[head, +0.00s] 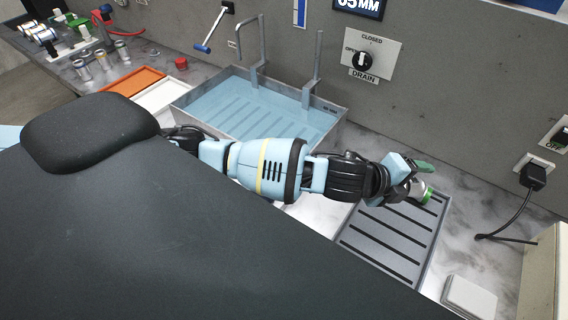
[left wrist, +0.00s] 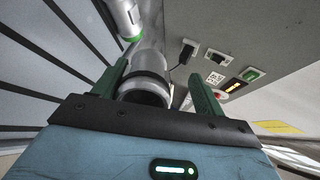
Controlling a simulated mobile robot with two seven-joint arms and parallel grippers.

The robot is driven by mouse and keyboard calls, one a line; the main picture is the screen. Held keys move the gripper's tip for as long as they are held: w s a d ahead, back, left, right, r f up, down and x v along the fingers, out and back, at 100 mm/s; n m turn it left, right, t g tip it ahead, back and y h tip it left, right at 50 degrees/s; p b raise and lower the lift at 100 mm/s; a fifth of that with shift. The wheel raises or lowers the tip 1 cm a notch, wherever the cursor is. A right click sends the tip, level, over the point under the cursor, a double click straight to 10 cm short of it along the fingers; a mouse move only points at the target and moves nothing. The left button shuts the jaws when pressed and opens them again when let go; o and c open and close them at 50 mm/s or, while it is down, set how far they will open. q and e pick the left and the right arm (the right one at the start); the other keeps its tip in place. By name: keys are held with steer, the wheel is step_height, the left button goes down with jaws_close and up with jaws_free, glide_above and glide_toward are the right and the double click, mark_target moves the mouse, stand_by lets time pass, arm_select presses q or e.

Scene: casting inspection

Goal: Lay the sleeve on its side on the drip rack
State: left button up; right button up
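The drip rack (head: 399,230) is a grey slotted tray at the right of the head view. A metal sleeve with a green band (head: 427,193) is at its far end, partly hidden by my left gripper (head: 414,178). In the left wrist view, my left gripper's green fingers (left wrist: 158,82) stand apart on both sides of a metal cylinder end (left wrist: 150,65) with a dark bore. A gap shows beside the right finger. A green-banded metal part (left wrist: 128,18) lies beyond it; I cannot tell whether both are one piece. My right gripper is out of view.
A blue basin (head: 230,105) with upright brackets stands behind my arm. Orange (head: 135,81) and white trays lie left of it, with several metal sleeves farther left. A white block (head: 469,297) sits near the rack; a black plug and cord (head: 510,215) are at right.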

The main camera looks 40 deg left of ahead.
arm_select(q)
steer(key=s+a+r+n+g+y, duration=0.1)
steer(key=s+a+n+g+y, duration=0.3)
steer(key=s+a+n, duration=0.3)
steer(key=s+a+r+n+g+y, duration=0.1)
steer(key=s+a+n+g+y, duration=0.3)
steer(key=a+n, duration=1.1)
steer(key=s+n+g, duration=0.2)
steer(key=n, duration=0.1)
steer(key=shift+s+a+r+n, duration=0.35)
steer(key=shift+n, duration=0.05)
stand_by(0.4)
